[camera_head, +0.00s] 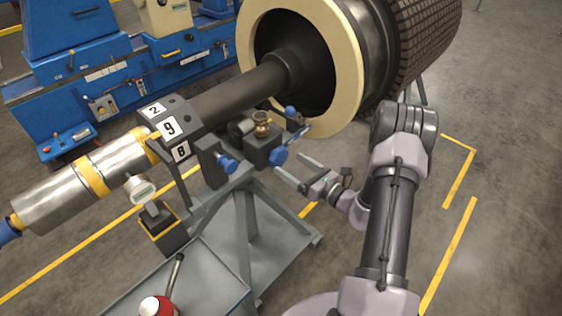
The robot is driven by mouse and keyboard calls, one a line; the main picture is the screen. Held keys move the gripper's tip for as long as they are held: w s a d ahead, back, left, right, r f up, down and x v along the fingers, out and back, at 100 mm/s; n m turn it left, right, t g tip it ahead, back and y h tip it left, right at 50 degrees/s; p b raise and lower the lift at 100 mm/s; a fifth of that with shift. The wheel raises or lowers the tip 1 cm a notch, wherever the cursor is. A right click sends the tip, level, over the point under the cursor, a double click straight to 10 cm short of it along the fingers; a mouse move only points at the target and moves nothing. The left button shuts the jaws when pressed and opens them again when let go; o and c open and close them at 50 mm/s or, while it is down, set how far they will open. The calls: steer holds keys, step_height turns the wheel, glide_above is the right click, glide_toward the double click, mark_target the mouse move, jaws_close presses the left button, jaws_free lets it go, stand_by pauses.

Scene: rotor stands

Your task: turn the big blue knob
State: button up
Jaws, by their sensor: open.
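A blue knob (278,156) sits on the dark block of the rotor stand, low on its right side. Another blue knob (228,163) of similar size is to its left, on a grey bracket. A smaller blue knob (291,112) is higher up, near the cream ring. My gripper (287,162) is open, with its two fingers pointing left toward the right-hand knob. The fingertips are close to that knob; I cannot tell whether they touch it or are around it. Nothing is held.
The rotor shaft (238,93) runs across the stand to a large cream-rimmed rotor (350,60). A grey cart (205,285) with a red-and-white item (158,306) stands at the front. A blue machine (75,95) is behind. The floor at right is clear.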

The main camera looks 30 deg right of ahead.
mark_target(282, 159)
steer(key=x, duration=0.5)
steer(key=shift+b, duration=0.35)
steer(key=c, duration=1.4)
